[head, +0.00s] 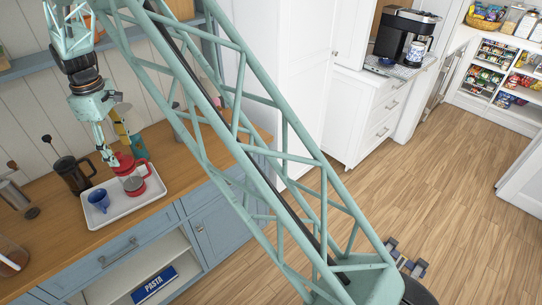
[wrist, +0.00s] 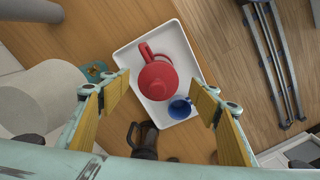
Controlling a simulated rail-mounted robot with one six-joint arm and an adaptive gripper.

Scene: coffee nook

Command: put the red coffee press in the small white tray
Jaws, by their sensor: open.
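The red coffee press (head: 124,164) has a red lid, a red handle and a clear body. It appears upright inside the small white tray (head: 115,211), beside a blue mug (head: 99,200). In the wrist view, the press (wrist: 158,82) is seen from above within the tray (wrist: 181,45), and the mug (wrist: 179,108) is just below and right of it. My gripper (head: 110,161) is above the tray, close to the press. In the wrist view, its fingers (wrist: 161,96) are wide open with nothing between their pads; the press lies beyond them.
A black coffee press (head: 74,176) stands left of the tray on the wooden counter; it also shows in the wrist view (wrist: 143,140). A teal object (head: 138,147) is behind the tray. A glass vessel (head: 12,257) is at the left.

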